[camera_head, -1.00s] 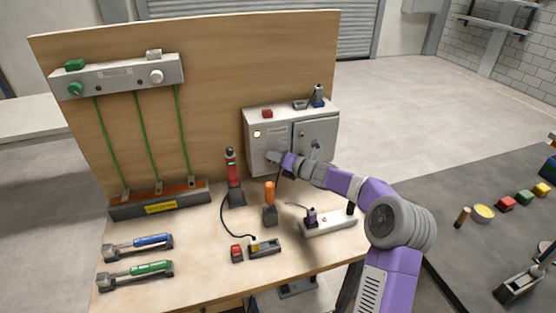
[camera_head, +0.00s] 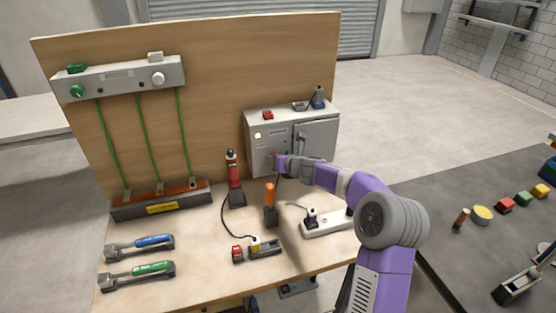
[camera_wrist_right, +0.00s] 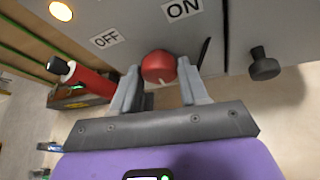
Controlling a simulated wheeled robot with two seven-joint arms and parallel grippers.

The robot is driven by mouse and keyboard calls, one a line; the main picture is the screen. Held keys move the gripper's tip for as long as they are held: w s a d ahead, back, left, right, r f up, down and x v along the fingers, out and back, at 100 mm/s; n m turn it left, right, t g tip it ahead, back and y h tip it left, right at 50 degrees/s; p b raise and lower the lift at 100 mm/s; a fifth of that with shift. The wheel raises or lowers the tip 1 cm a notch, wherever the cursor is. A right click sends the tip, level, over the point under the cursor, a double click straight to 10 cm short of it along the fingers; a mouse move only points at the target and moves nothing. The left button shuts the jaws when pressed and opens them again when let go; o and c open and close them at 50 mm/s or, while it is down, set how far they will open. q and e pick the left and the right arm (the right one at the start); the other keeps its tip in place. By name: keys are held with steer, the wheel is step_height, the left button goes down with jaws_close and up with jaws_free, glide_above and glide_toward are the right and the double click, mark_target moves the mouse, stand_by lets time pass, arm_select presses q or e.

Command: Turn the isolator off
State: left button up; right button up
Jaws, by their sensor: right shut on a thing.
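The isolator is a red round knob (camera_wrist_right: 158,66) on the front of a grey cabinet (camera_head: 262,152). In the right wrist view an OFF label (camera_wrist_right: 107,39) sits up and left of the knob and an ON label (camera_wrist_right: 184,8) up and right. A short white mark shows on the knob's lower edge. My right gripper (camera_wrist_right: 160,74) is shut on the knob, one finger on each side. In the head view my right gripper (camera_head: 278,160) is at the cabinet's lower front, its fingertips small. My left gripper is not in view.
A lit round lamp (camera_wrist_right: 61,11) is on the cabinet, with a black knob or handle (camera_wrist_right: 264,63) on the other side.

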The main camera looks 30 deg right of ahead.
steer(key=shift+w+a+n+g+h, duration=0.1)
steer(key=shift+a+n+g+h, duration=0.1)
steer(key=shift+n+h, duration=0.6)
steer(key=shift+a+n+g+h, duration=0.1)
steer(key=shift+n+g+h, duration=0.1)
steer(key=shift+n+h, duration=0.6)
steer(key=shift+w+a+n+g+h, duration=0.1)
steer(key=shift+a+n+g+h, duration=0.1)
steer(key=shift+n+h, duration=0.6)
steer(key=shift+s, duration=0.1)
steer(key=o, duration=1.1)
steer(key=shift+c, duration=0.2)
steer(key=shift+r, duration=0.1)
steer(key=v, duration=0.7)
steer(key=shift+s, duration=0.25)
steer(key=shift+r, duration=0.1)
